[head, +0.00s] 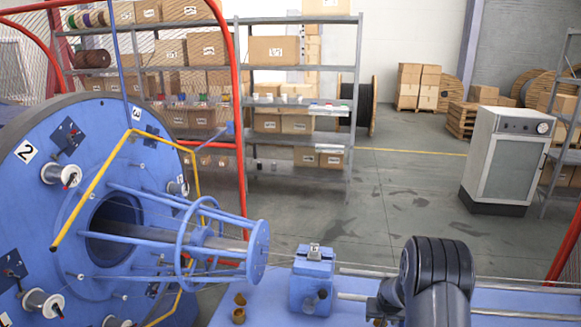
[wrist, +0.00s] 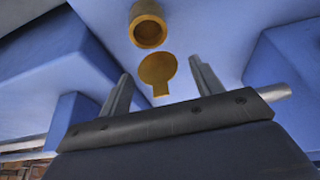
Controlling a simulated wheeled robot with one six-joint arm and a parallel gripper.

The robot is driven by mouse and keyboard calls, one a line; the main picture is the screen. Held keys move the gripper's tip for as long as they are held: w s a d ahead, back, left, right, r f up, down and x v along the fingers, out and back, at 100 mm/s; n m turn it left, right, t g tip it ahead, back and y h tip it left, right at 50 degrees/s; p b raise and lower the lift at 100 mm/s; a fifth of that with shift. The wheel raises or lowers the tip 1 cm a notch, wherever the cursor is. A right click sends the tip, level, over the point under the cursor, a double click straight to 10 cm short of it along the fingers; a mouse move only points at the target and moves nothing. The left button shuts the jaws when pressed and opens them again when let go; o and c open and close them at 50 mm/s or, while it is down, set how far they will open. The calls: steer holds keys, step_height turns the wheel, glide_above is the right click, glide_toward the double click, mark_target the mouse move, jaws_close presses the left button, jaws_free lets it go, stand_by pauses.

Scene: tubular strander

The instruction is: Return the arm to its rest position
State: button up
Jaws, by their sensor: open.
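My arm (head: 438,275) shows at the lower right of the head view as a dark, rounded link above the blue machine bed (head: 250,312). My gripper cannot be made out clearly there. In the wrist view my gripper (wrist: 160,72) is open, its two grey fingers apart with nothing held between them. Beyond the fingers lie a flat brass disc with a tab (wrist: 158,69) and a hollow brass cylinder (wrist: 148,30) on a blue surface. How far the fingertips are from the disc I cannot tell.
The blue strander drum (head: 60,220) with bobbins and a yellow bar fills the left. A blue block (head: 312,283) stands on the bed, left of my arm. Metal rods (head: 500,312) run past the arm. A grey cabinet (head: 507,160) stands behind; open floor (head: 390,210) lies between.

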steer(key=d+b+v, duration=0.1)
steer(key=b+v, duration=0.2)
steer(key=v, duration=0.8)
steer(key=p+x, duration=0.1)
steer(key=x, duration=0.2)
steer(key=p+x, duration=0.1)
steer(key=x, duration=0.3)
steer(key=a+p+x, duration=0.1)
steer(key=x, duration=0.3)
steer(key=shift+s+t, duration=0.2)
steer(key=shift+t, duration=0.3)
steer(key=shift+s+d+f+t+h, duration=0.1)
steer(key=shift+s+d+t+h, duration=0.05)
steer(key=shift+s+t+h, duration=0.2)
steer(key=shift+t+b, duration=0.25)
steer(key=shift+b, duration=0.1)
steer(key=shift+f+b, duration=0.1)
steer(key=shift+b, duration=0.2)
steer(key=t+b, duration=0.1)
steer(key=b, duration=0.1)
steer(key=shift+f+b, duration=0.1)
steer(key=shift+b, duration=0.2)
steer(key=shift+a+b, duration=0.2)
steer(key=shift+b, duration=1.05)
